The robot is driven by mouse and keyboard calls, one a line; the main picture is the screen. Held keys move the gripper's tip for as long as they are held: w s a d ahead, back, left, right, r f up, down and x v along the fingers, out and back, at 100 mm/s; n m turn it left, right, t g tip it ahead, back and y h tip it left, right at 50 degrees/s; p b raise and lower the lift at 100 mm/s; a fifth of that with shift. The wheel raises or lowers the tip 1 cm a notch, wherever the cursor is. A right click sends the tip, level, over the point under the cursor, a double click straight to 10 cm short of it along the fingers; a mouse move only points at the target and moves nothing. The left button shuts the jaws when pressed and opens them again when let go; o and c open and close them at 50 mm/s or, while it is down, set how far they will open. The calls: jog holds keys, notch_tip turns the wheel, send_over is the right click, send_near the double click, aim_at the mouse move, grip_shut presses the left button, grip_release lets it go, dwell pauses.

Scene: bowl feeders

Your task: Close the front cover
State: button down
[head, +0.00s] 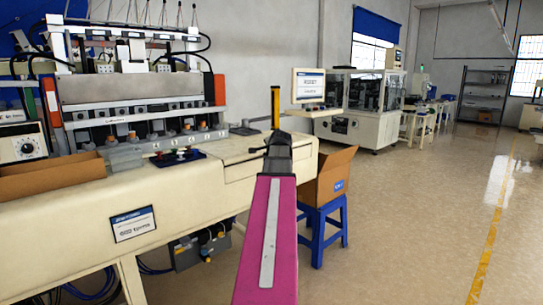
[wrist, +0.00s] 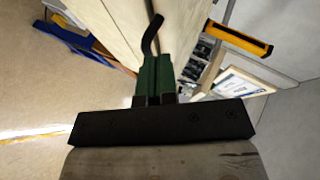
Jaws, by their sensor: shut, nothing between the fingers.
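A wide grey panel (head: 135,88) that looks like the front cover spans the machine at the left in the head view. It stands above a row of spindles, between orange-edged side pieces, and the space below it is uncovered. My gripper (head: 278,142) is at the end of my magenta arm, by the right end of the machine bench, well to the right of the panel and apart from it. In the wrist view my gripper (wrist: 156,62) is shut and empty. The panel cannot be made out in the wrist view.
A yellow post (head: 275,107) stands just behind my gripper; it also shows in the wrist view (wrist: 240,38). A monitor (head: 309,86) is behind it. A cardboard box (head: 325,177) sits on a blue stool (head: 321,232) to the right. The floor farther right is clear.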

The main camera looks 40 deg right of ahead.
jog(key=v, duration=1.1)
jog(key=shift+d+f, duration=0.1)
jog(key=shift+f, duration=0.05)
